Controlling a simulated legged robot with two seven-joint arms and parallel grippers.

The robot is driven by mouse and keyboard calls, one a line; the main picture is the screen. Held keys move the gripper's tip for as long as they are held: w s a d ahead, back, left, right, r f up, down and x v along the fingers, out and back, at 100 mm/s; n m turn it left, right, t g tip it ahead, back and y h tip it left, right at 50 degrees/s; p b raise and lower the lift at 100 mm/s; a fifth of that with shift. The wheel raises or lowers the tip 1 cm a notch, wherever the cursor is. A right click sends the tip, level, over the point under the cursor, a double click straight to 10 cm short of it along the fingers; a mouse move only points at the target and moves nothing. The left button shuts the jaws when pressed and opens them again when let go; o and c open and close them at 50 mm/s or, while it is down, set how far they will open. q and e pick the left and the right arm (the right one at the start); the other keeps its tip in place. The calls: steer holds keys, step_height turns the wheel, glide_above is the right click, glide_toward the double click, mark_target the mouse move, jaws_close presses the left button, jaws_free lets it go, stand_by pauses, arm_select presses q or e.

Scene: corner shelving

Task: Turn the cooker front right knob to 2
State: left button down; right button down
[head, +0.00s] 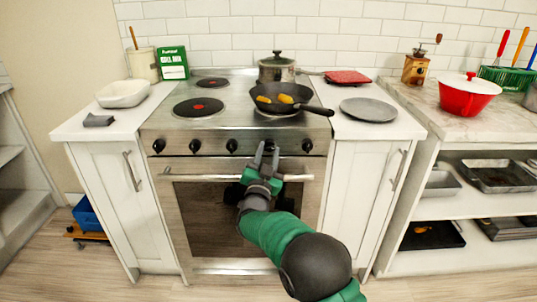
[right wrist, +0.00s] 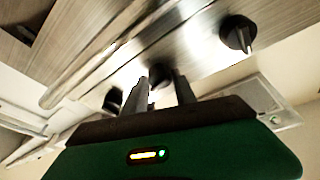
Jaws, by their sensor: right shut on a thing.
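The cooker (head: 175,141) stands in the middle of the head view, with several black knobs in a row on its front panel. My right gripper (head: 268,153) reaches up to the panel at the second knob from the right. In the right wrist view, that knob (right wrist: 160,72) sits between the two fingers (right wrist: 160,90), which are shut on it. The fingers partly hide it, and its setting cannot be read. The rightmost knob (head: 307,145) is free beside the gripper. My left gripper is not in view.
The oven door handle (head: 200,177) runs just below the knobs, behind my right gripper. A frying pan (head: 292,108) with yellow food and a lidded pot (head: 276,68) stand on the hob. The pan's handle points right. White counters flank the cooker.

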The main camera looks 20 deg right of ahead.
steer(key=m, duration=0.2)
steer(key=m+g, duration=0.1)
steer(key=m, duration=0.1)
steer(key=shift+a+f+m+h, duration=0.2)
steer(key=shift+m+h, duration=0.1)
steer(key=shift+r+m+g+p, duration=0.15)
steer(key=shift+m+g+p, duration=0.45)
steer(key=shift+m, duration=1.4)
steer(key=shift+w+a+m+g, duration=0.1)
steer(key=shift+m+g, duration=0.2)
steer(key=c, duration=1.4)
jaws_free()
steer(key=shift+c, duration=0.2)
steer(key=o, duration=0.4)
steer(key=shift+w, duration=0.1)
steer(key=shift+r, duration=0.15)
